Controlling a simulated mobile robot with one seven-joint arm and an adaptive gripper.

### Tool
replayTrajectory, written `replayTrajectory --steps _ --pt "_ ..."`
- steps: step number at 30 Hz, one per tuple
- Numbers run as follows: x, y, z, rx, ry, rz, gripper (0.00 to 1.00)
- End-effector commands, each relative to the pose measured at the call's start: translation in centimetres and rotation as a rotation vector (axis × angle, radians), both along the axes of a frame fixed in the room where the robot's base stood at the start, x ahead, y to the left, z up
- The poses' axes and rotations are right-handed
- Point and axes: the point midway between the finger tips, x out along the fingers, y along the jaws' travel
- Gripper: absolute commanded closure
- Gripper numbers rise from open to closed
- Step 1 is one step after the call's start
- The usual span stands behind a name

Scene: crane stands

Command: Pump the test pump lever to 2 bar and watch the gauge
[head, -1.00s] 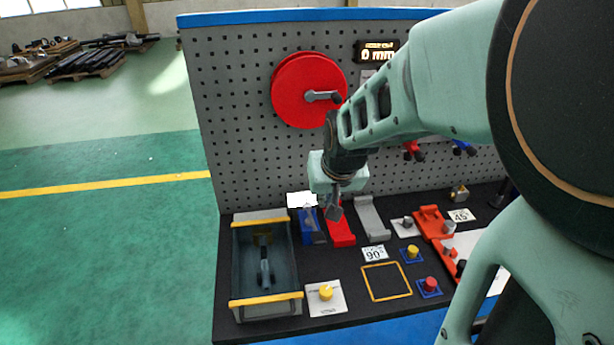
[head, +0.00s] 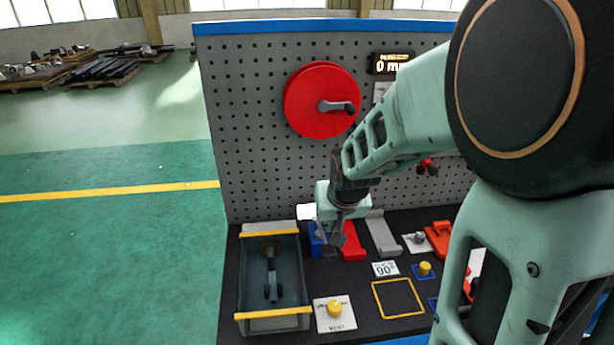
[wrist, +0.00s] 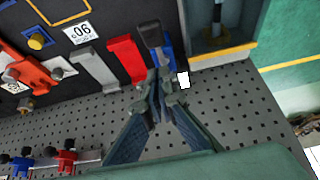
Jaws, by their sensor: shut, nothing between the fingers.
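My gripper (head: 334,238) is shut and empty, pointing down over the blue and red blocks. In the wrist view its fingertips (wrist: 160,80) meet beside the blue block (wrist: 165,55), which has a dark grey piece on it. I cannot tell whether they touch it. The blue block also shows partly hidden in the head view (head: 315,238). A grey trough with yellow edges (head: 272,317) stands left of the gripper, with a dark handled part (head: 271,272) inside. I cannot tell which of these is the test pump lever. No pressure gauge is readable.
A red block (head: 353,248) and a grey block (head: 382,235) stand right of the gripper. A pegboard (head: 260,150) rises behind, with a red reel (head: 305,115) and a display (head: 391,66) showing 0. A yellow knob (head: 334,307) sits in front. Green floor is free at left.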

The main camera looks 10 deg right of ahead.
Motion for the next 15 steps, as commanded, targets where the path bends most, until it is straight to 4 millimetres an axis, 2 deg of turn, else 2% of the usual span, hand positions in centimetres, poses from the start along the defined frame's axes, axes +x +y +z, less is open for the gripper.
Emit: replayTrajectory --steps 1,6,15 --pt "0.4 0.0 -1.6 0.0 0.002 0.001 1.0" --pt "1.4 0.0 -4.1 0.0 0.002 0.0 1.0" --pt "0.5 0.0 -6.5 -0.001 0.0 0.0 1.0"
